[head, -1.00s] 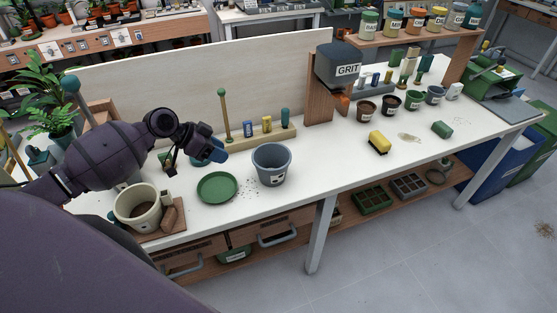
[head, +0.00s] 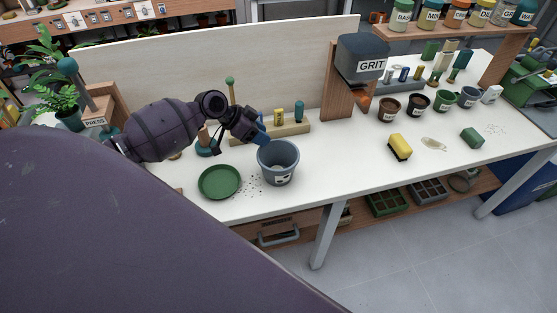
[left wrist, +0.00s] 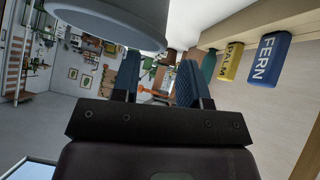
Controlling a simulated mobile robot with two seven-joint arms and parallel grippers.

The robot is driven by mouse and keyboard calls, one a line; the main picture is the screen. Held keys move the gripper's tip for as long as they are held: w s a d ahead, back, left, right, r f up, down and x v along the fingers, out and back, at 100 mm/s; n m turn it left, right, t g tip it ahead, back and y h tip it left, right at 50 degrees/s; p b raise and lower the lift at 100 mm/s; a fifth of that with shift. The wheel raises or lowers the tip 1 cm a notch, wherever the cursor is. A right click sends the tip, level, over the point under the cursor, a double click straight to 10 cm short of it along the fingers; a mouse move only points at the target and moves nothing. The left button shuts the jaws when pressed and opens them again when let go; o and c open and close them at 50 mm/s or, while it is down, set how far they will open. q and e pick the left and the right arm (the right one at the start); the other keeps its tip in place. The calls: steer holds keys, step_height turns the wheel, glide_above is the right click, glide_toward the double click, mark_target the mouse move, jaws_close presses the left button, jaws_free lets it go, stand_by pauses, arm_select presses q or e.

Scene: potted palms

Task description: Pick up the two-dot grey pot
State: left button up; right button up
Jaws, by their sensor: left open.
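The large grey pot (head: 278,172) stands upright on the white bench, right of a green saucer (head: 219,182). A small white label with dark marks is on its front; I cannot count dots on it. My left gripper (head: 261,138) is at the pot's far left rim in the head view, its blue fingers close to the rim; contact cannot be told. In the left wrist view the left gripper (left wrist: 157,80) is open with nothing clearly between its fingers. A grey rounded surface, probably the pot (left wrist: 85,22), fills the upper left there. My right gripper is not in view.
A wooden rack (head: 285,130) with coloured tags stands behind the pot. The GRIT dispenser (head: 362,62) is to its right. Several small pots (head: 418,102), a yellow sponge (head: 399,147) and a green block (head: 472,138) are farther right. Dark crumbs lie left of the pot.

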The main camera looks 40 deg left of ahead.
mark_target(281, 146)
arm_select(q)
steer(key=x, duration=0.4)
steer(key=shift+d, duration=0.15)
steer(key=shift+w+d+f, duration=0.25)
steer(key=shift+f, duration=0.15)
steer(key=shift+c, duration=0.4)
jaws_close()
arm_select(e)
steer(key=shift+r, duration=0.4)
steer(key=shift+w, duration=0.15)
